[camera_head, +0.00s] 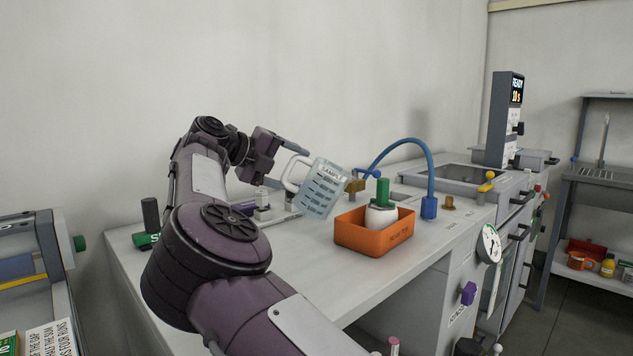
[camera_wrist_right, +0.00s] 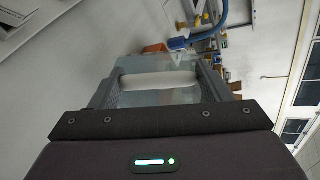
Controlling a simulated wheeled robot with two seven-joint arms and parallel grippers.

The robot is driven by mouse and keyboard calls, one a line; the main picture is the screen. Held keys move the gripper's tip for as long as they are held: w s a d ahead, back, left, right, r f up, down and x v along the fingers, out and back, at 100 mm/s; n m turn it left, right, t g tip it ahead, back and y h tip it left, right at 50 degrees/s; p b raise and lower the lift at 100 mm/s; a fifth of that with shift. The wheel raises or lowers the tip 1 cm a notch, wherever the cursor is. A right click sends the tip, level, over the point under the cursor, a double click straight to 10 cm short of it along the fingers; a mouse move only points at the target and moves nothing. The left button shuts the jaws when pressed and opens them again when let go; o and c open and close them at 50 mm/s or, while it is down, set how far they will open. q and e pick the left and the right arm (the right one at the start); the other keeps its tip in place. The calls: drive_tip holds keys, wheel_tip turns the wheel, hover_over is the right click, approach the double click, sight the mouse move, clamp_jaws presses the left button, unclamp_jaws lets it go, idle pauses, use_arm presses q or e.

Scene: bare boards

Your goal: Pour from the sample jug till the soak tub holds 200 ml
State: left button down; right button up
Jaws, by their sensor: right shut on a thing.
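The sample jug (camera_head: 322,196), clear with a printed scale, is held above the bench left of the soak tub, tilted with its top to the right. My right gripper (camera_head: 287,163) is shut on the jug's pale handle, which lies between the fingers in the right wrist view (camera_wrist_right: 158,80). The soak tub (camera_head: 362,237) is an orange open box on the bench. A white bottle with a green top (camera_head: 382,203) stands in it. I see no stream between jug and tub, and the liquid levels cannot be read. My left gripper is not in view.
A blue hose (camera_head: 402,146) arches behind the tub to a blue fitting. A brass fitting (camera_head: 355,186) stands close to the jug's rim.

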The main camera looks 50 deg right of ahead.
sight(310, 159)
drive_tip(key=shift+s+d+r+b, duration=0.2)
drive_tip(key=shift+s+d+b, duration=0.05)
drive_tip(key=shift+b, duration=0.1)
drive_tip(key=shift+s+d+r+t+y, duration=0.15)
drive_tip(key=shift+s+r+t+y, duration=0.05)
drive_tip(key=shift+s+t+y, duration=0.1)
drive_tip(key=shift+s+d+r+m+y+b, duration=0.25)
drive_tip(key=shift+s+d+m+y+b, duration=0.1)
drive_tip(key=shift+b, duration=0.15)
drive_tip(key=shift+s+d+r+m+t+y+b, duration=0.25)
drive_tip(key=shift+s+d+m+t+y+b, duration=0.1)
drive_tip(key=shift+s+t+y+b, duration=0.2)
drive_tip(key=shift+s+d+r+m+t+y+b, duration=0.2)
drive_tip(key=shift+s+d+r+t+y+b, duration=0.15)
drive_tip(key=shift+t, duration=0.3)
drive_tip(key=shift+s+d+r+y, duration=0.1)
drive_tip(key=shift+s+r+y, duration=0.05)
drive_tip(key=shift+s+y, duration=0.1)
drive_tip(key=shift+s+d+r+t, duration=0.2)
drive_tip(key=shift+r+t, duration=0.1)
drive_tip(key=shift+t, duration=0.1)
drive_tip(key=shift+r+y, duration=0.1)
drive_tip(key=shift+y, duration=0.2)
